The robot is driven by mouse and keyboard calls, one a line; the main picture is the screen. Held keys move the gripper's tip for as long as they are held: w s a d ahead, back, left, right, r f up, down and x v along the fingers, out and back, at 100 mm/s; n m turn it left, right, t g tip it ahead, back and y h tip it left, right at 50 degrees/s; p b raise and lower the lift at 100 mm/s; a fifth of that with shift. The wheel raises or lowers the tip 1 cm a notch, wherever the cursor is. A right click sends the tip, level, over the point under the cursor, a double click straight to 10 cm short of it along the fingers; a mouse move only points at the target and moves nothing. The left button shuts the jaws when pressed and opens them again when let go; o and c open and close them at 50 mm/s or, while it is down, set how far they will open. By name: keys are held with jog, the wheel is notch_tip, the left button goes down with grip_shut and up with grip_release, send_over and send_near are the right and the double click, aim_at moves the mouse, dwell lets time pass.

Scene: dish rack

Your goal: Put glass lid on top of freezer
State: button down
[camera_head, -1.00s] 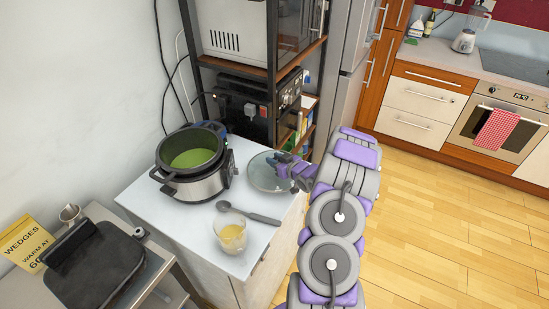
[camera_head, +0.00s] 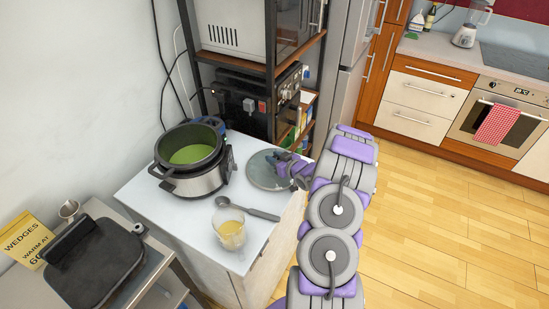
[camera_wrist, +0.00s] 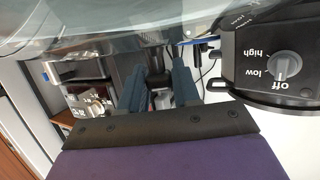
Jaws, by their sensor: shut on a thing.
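The round glass lid (camera_head: 266,174) is at the right end of a white-topped unit (camera_head: 187,223) in the head view. My gripper (camera_head: 283,166) is at the lid's right side and shut on it. In the wrist view, the lid (camera_wrist: 80,22) fills the top of the picture, above the fingers of my gripper (camera_wrist: 153,85). I cannot tell whether the lid touches the white top. A tall grey appliance (camera_head: 347,85) stands behind. Nothing marks which unit is the freezer.
A slow cooker (camera_head: 194,181) with green contents stands left of the lid. A dark spoon (camera_head: 250,210) and a glass of yellow liquid (camera_head: 229,236) are in front. A black shelf rack (camera_head: 262,75) rises just behind. A black press (camera_head: 92,265) is at lower left.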

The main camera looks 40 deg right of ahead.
jog(key=shift+a, duration=0.1)
dwell(0.3)
jog(key=c, duration=0.7)
grip_release()
jog(key=shift+f, duration=0.1)
jog(key=shift+c, duration=0.2)
jog(key=c, duration=0.4)
jog(key=shift+p+v, duration=0.6)
jog(key=shift+v, duration=0.95)
jog(key=shift+s, duration=0.3)
